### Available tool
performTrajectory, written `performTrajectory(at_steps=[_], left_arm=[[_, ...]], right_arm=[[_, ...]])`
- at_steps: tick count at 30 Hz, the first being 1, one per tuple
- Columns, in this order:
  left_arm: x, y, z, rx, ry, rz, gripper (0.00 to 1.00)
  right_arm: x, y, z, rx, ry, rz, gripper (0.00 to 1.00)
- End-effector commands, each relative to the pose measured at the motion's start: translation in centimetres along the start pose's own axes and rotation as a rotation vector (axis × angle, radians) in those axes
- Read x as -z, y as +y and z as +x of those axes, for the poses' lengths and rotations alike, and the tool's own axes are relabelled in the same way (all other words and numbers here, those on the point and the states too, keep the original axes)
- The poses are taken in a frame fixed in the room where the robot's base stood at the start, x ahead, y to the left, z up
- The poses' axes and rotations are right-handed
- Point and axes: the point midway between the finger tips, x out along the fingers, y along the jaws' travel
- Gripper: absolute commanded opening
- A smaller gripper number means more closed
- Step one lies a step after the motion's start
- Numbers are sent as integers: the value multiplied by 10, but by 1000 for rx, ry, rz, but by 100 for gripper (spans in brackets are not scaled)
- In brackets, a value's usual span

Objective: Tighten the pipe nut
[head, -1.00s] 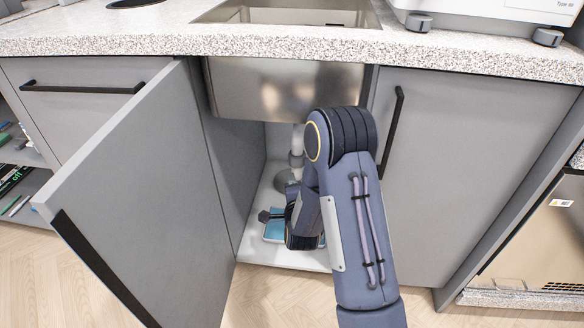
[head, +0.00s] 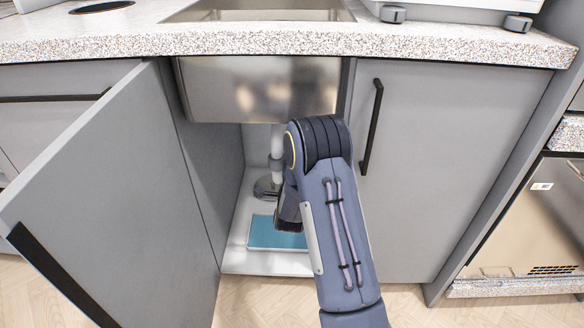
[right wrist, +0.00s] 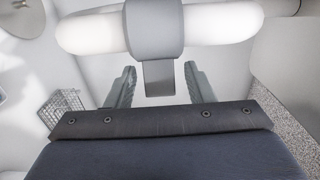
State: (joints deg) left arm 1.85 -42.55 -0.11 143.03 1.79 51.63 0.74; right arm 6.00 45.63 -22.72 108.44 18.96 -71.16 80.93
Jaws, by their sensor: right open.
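The white pipe (head: 277,140) runs down under the sink inside the open cabinet. Its grey pipe nut (right wrist: 155,28) shows in the right wrist view, around the white pipe (right wrist: 220,27). A flat grey tab (right wrist: 158,78) sticks out from the nut toward my right gripper. My right gripper (right wrist: 159,88) is open, with one finger on each side of the tab and a visible gap to both. In the head view my right arm reaches into the cabinet and hides the gripper's fingers. My left gripper is in neither view.
The cabinet door (head: 110,180) stands open on the left. The steel sink basin (head: 262,90) hangs above the arm. A blue mat (head: 265,236) lies on the cabinet floor. A wire basket (right wrist: 62,103) shows in the wrist view. A closed door (head: 450,170) is at right.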

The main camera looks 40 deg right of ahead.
Motion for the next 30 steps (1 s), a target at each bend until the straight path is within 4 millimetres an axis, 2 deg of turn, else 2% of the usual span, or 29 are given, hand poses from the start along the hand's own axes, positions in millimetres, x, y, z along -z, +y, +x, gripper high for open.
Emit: performTrajectory(at_steps=[5, 15, 30], left_arm=[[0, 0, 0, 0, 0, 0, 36], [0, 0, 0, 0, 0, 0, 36], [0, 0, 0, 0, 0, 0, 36]], right_arm=[[0, 0, 0, 0, -1, -1, 48], [0, 0, 0, 0, -1, 0, 4], [2, 0, 6, 0, -138, 0, 4]])
